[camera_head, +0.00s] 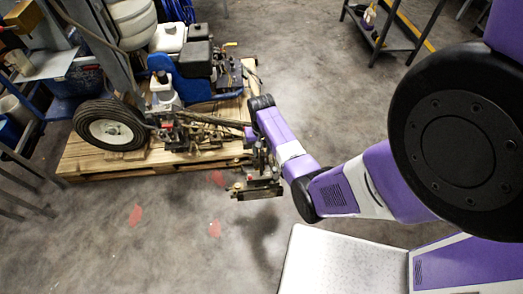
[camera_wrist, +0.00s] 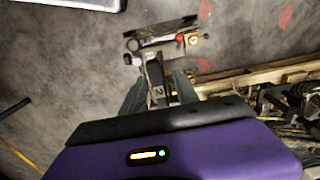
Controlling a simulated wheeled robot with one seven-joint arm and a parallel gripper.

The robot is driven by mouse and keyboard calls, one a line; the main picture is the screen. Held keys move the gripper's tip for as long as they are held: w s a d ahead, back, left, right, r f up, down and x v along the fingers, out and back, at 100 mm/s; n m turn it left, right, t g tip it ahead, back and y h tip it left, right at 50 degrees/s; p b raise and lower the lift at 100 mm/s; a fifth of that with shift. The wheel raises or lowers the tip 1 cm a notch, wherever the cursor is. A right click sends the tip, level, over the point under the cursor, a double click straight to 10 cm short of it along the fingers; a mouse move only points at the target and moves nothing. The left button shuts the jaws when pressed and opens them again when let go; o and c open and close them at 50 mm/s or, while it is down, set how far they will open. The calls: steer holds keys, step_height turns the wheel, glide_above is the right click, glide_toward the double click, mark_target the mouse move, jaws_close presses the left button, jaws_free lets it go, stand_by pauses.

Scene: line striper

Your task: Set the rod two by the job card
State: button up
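The line striper (camera_head: 195,80), with a blue frame and a black-tyred wheel (camera_head: 110,127), stands on a wooden pallet. My gripper (camera_wrist: 160,76) has one grey finger on each side of a dark metal piece marked "2" (camera_wrist: 157,94). I cannot see whether the fingers press on it. Beyond that piece, in the wrist view, are a red knob (camera_wrist: 180,38), a brass-coloured fitting (camera_wrist: 193,40) and a long dark bar (camera_wrist: 163,28). In the head view this metal assembly (camera_head: 258,188) is just off the pallet's right front corner, above the floor. No job card is readable.
The pallet (camera_head: 110,167) fills the left middle. A metal shelf (camera_head: 380,35) with a bottle (camera_head: 369,17) stands at the top right. Metal legs and a blue bin (camera_head: 10,130) are at the left edge. The floor in front of the pallet is clear, with red marks (camera_head: 136,214).

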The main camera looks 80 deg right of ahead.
step_height(320, 180, up, 7)
steer(key=shift+r, duration=0.15)
steer(key=shift+c, duration=0.3)
